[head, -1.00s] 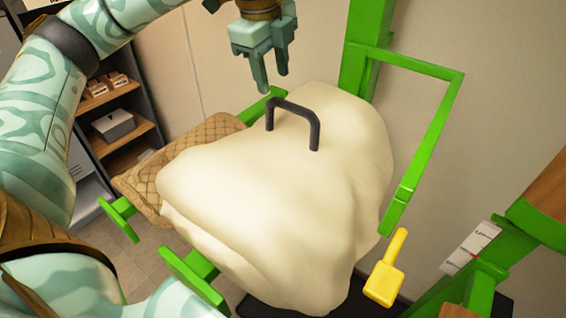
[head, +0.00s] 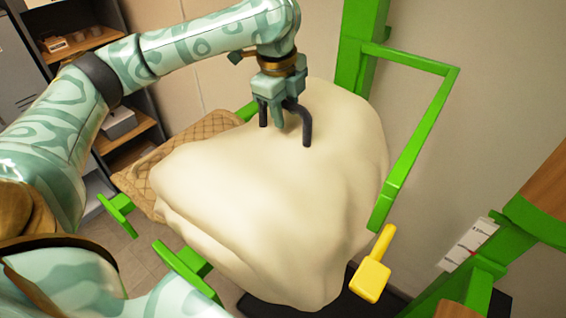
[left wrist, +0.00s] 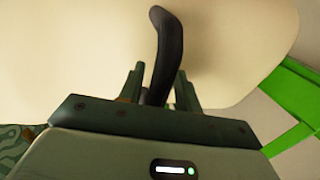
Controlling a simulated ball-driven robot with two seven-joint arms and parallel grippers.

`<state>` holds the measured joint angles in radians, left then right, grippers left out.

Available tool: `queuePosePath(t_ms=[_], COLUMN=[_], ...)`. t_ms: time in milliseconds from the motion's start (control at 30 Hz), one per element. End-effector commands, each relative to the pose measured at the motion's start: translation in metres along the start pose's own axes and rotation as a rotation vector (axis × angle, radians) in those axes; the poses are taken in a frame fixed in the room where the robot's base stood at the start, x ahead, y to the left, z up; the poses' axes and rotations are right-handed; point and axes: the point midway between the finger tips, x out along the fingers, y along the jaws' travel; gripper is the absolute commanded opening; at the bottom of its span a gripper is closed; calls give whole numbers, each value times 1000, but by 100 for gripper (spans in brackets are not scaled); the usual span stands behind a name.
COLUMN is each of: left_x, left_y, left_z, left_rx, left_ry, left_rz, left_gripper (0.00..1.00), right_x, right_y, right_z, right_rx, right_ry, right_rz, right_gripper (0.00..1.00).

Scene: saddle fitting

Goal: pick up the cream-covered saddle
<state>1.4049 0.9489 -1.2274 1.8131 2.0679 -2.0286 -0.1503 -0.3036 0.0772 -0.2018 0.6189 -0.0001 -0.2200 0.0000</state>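The cream-covered saddle (head: 270,205) is a large, smooth, draped shape filling the middle of the head view. A dark arched handle (head: 306,130) stands on its top; both legs show, but the middle of its bar is hidden behind my left gripper (head: 277,118). That gripper points down over the handle. In the left wrist view the handle (left wrist: 167,50) passes between the two fingers (left wrist: 160,88). Narrow gaps appear to remain beside it, so the fingers look open around it. The saddle still rests low on its green stand. My right gripper is out of view.
A quilted tan pad (head: 160,165) lies left of the saddle. A green frame (head: 420,130) rises close on the right. A yellow paddle-shaped piece (head: 371,280) is at the lower right. Shelves (head: 115,125) stand behind on the left.

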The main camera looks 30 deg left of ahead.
Motion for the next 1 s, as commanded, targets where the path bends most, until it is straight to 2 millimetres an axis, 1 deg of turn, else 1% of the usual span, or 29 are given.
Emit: queuePosePath(t_ms=[33, 100, 1000], left_x=[0, 0, -2], left_y=[0, 0, -1], left_z=[0, 0, 0], left_rx=[0, 0, -1], left_ry=[0, 0, -1], left_rz=[0, 0, -3], left_gripper=[18, 0, 0], right_x=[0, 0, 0], right_y=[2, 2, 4], right_z=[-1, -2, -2], right_rx=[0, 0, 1], right_ry=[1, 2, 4], right_rz=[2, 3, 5], right_gripper=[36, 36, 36])
